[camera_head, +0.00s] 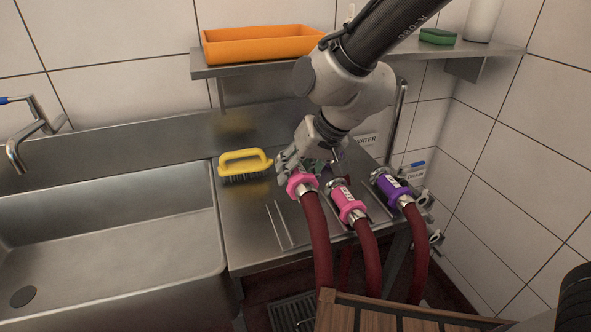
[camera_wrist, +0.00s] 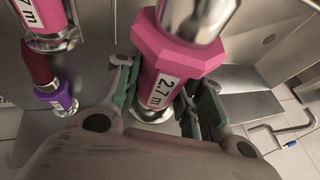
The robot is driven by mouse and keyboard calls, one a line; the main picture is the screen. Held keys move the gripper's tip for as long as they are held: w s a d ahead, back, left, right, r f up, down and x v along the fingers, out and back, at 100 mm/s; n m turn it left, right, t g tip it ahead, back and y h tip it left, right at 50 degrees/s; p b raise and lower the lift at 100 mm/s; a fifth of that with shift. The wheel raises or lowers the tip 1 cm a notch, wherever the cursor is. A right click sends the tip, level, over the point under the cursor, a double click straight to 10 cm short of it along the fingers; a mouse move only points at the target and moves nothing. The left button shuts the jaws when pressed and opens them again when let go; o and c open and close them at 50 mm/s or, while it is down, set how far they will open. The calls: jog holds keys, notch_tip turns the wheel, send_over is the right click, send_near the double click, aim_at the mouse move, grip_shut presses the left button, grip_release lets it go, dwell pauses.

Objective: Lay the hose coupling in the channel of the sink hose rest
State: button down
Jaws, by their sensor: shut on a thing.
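My gripper (camera_head: 290,164) is shut on a pink hose coupling (camera_head: 301,185) with a dark red hose, above the steel counter. The wrist view shows this coupling (camera_wrist: 178,60), labelled 2.7 m, between the green-padded fingers of my gripper (camera_wrist: 160,100). Two thin parallel rails (camera_head: 280,225) on the counter, below and left of the held coupling, form an empty channel, which looks like the sink hose rest. Whether the coupling touches anything below cannot be told.
A second pink coupling (camera_head: 348,204) and a purple one (camera_head: 391,188) lie to the right with their hoses. A yellow-handled brush (camera_head: 245,163) lies to the left, beside the sink basin (camera_head: 110,245). A shelf with an orange tray (camera_head: 260,45) is above.

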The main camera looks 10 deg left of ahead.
jog(key=shift+d, duration=0.25)
jog(key=shift+d+f, duration=0.1)
jog(key=shift+f, duration=0.2)
send_near(291, 213)
jog(key=shift+x, duration=2.65)
jog(key=c, duration=0.8)
grip_release()
jog(key=v, duration=1.2)
jog(key=shift+w, duration=0.1)
